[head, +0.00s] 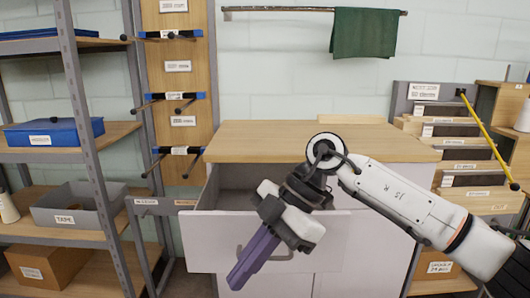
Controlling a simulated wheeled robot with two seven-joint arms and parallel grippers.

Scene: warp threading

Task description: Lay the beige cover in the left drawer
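The left drawer (215,240) of the white cabinet is pulled open, and part of its grey inside shows behind the front panel. My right gripper (250,265) hangs in front of the drawer, pointing down and left. Long purple parts at its end overlap the drawer front and its handle. I cannot tell whether these are its fingers or something held, nor whether the gripper is open or shut. The gripper and forearm hide part of the drawer's right side. I see no beige cover in this view. My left gripper is not in view.
The cabinet's wooden top (260,140) is bare. A green cloth (364,32) hangs on a wall rail. At left, a metal shelf holds a blue case (55,132) and a grey bin (78,205). Pegs stick out from the wooden board. Stepped bins (455,150) stand at right.

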